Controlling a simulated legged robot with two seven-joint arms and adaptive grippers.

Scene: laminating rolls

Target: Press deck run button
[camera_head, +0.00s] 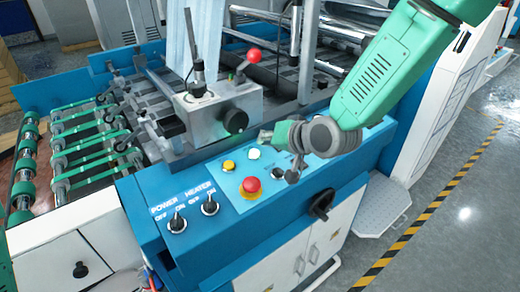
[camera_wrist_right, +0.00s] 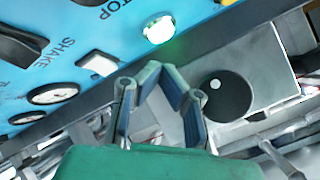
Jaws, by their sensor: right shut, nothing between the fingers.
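The blue control panel (camera_head: 190,180) carries a round lit green-white button (camera_head: 254,153), a yellow button (camera_head: 229,166) and a red mushroom button (camera_head: 251,185). No "deck run" label is readable. In the right wrist view the button glowing green (camera_wrist_right: 158,28) lies beyond my fingertips, and a white square button (camera_wrist_right: 97,62) is at their left. My right gripper (camera_head: 266,138) is just past the lit button, near the panel's back edge, and appears apart from it. Its fingers (camera_wrist_right: 161,69) converge, shut and empty.
Power and heater knobs (camera_head: 193,214) sit at the panel's front left. A grey box with a black knob (camera_head: 234,120) stands close behind the panel; the knob also shows in the wrist view (camera_wrist_right: 226,96). A black handle (camera_head: 321,204) juts from the front face.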

